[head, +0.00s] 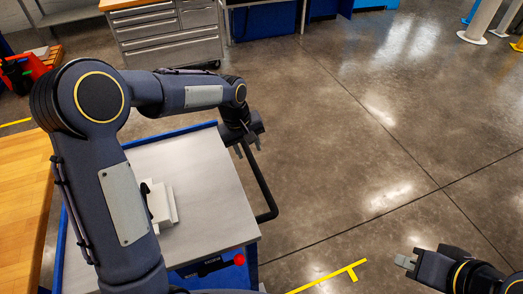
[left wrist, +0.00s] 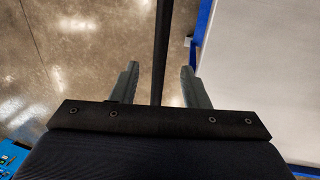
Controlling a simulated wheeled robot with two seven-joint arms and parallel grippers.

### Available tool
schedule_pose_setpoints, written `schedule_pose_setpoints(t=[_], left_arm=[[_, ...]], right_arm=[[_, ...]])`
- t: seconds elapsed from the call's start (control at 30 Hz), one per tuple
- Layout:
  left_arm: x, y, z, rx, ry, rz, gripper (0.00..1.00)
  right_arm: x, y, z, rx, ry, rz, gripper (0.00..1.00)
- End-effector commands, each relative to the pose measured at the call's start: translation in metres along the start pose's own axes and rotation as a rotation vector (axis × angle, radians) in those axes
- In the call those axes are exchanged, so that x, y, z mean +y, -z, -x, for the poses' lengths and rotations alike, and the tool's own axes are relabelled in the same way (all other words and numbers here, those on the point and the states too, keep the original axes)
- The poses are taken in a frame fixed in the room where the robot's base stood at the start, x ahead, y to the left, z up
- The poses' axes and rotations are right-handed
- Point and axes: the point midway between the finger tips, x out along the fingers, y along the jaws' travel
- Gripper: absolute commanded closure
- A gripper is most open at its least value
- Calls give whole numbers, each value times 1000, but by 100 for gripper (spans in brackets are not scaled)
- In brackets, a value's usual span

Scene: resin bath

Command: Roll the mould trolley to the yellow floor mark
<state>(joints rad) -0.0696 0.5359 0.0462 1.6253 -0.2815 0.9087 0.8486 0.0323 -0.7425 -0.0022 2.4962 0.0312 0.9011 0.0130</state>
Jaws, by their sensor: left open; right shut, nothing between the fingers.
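The mould trolley (head: 205,190) has a grey top with blue edges and stands in front of me, partly hidden behind my left arm. A white mould (head: 162,205) lies on its top. Its black handle (head: 264,190) runs along the right side. My left gripper (head: 243,148) is open at the far end of the handle. In the left wrist view the handle bar (left wrist: 162,45) runs between the two spread fingers (left wrist: 160,75), with gaps on both sides. My right gripper (head: 404,262) is shut and empty, low at the right. The yellow floor mark (head: 335,275) is partly visible on the floor.
A wooden bench (head: 22,200) stands close on the trolley's left. A grey drawer cabinet (head: 168,38) is at the back. A red knob (head: 239,259) sits at the trolley's near end. The concrete floor to the right is clear, with white posts (head: 480,20) far off.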

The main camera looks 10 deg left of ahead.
Motion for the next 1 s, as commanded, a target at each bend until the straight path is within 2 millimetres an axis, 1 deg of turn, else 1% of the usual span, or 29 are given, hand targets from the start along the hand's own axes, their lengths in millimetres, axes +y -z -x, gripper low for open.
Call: schedule_pose_setpoints(t=[0.17,0.33,0.5,0.63,0.87,1.0], left_arm=[[-1,-1,-23,-5,4,3,59],[0,-1,-51,-5,3,0,59],[0,-1,-70,-3,2,1,59],[0,0,-76,-2,0,0,59],[0,0,-76,-1,0,0,59],[0,0,-76,-1,0,0,77]], right_arm=[[0,0,1,0,0,0,100],[-1,1,2,0,0,0,100],[-2,2,3,0,0,0,100],[-2,2,4,0,0,0,100],[-2,2,4,0,0,0,100],[-2,2,4,0,0,0,100]])
